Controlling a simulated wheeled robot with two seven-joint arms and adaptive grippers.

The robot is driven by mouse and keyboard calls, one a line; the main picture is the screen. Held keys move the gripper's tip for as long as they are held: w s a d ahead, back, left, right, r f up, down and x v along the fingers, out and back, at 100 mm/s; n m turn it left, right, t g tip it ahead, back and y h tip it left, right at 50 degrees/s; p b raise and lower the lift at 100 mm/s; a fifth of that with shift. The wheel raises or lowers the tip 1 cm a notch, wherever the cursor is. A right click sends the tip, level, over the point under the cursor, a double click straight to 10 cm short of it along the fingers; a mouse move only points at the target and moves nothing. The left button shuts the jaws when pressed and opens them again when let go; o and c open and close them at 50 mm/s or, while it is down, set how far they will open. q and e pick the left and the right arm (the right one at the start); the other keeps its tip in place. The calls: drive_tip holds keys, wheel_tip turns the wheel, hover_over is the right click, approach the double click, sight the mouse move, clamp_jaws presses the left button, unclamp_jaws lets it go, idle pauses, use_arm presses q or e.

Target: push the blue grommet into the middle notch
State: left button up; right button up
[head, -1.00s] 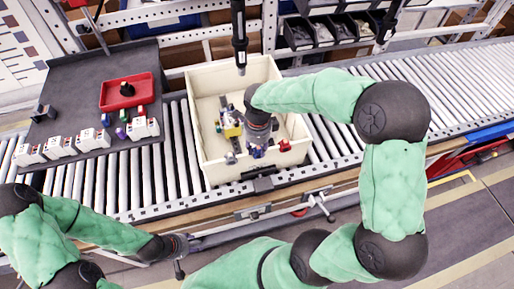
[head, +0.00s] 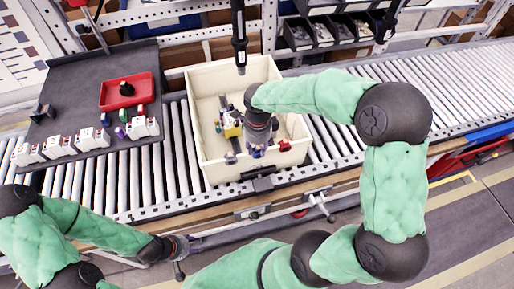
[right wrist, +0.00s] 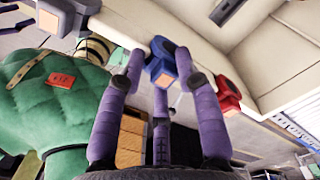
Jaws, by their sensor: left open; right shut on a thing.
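The cream bin (head: 205,165) stands on the roller conveyor. The blue grommet (right wrist: 160,66) is at the middle of the bin's front wall, between the fingers of my right gripper (right wrist: 158,62). How deep it sits in the middle notch is hidden by the fingers. In the head view my right gripper (head: 257,150) reaches down over the front rim. A red grommet (right wrist: 226,95) sits on the rim to one side, and also shows in the head view (head: 284,145). A grey grommet (head: 231,158) sits on the other side. My left gripper (head: 180,268) is open and empty, in front of the conveyor.
A yellow-and-white part (head: 231,127) is inside the bin near my right wrist. A dark table (head: 75,105) at the left holds a red tray (head: 127,92) and several white blocks. A black tool (head: 239,40) hangs above the bin. The rollers at the right are clear.

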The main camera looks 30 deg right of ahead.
drive_tip(key=shift+s+a+f, duration=0.1)
drive_tip(key=shift+s+f, duration=0.15)
drive_tip(key=shift+f, duration=0.25)
drive_tip(key=shift+s+f, duration=0.25)
drive_tip(key=shift+f, duration=0.25)
drive_tip(key=o, duration=0.9)
drive_tip(key=shift+c, duration=0.2)
drive_tip(key=shift+o, duration=1.1)
drive_tip(key=shift+w+f+g, duration=0.1)
drive_tip(key=shift+g, duration=0.2)
drive_tip(key=shift+w+d, duration=0.25)
drive_tip(key=shift+w, duration=0.25)
drive_tip(key=shift+s+r, duration=0.15)
drive_tip(key=shift+r, duration=0.05)
drive_tip(key=shift+r, duration=0.15)
drive_tip(key=shift+r, duration=3.85)
